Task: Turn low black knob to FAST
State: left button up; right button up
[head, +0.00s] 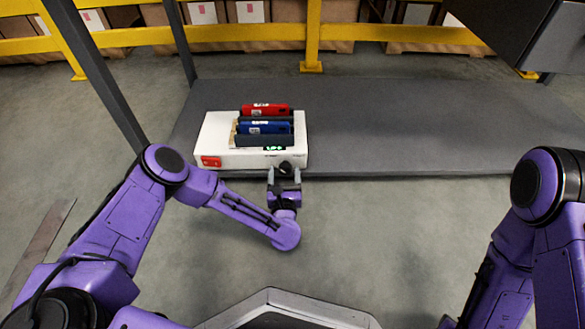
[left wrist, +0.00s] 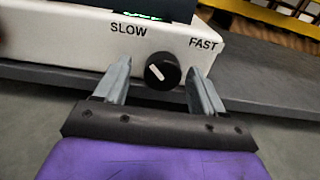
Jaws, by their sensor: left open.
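The black knob (left wrist: 162,71) sits on the front face of a white machine (left wrist: 60,38), low down, between the words SLOW at upper left and FAST at upper right. Its white pointer line slants up and left, toward the SLOW side. My left gripper (left wrist: 160,80) is open, with one finger on each side of the knob and visible gaps between fingers and knob. In the head view the knob (head: 286,167) is small, at the machine's front right, with the left gripper (head: 284,175) right before it. My right gripper does not show; only the right arm does.
The machine stands on a grey platform (head: 400,120) and holds a red carton (head: 265,109) and a blue carton (head: 264,127) in a dark holder. A red switch (head: 211,161) is at its front left. Yellow rails (head: 400,33) run behind. The platform's right side is clear.

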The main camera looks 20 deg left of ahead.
pick_arm(q)
jog(key=shift+w, duration=0.2)
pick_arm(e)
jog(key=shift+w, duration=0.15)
pick_arm(q)
jog(key=shift+d, duration=0.15)
jog(key=c, duration=1.1)
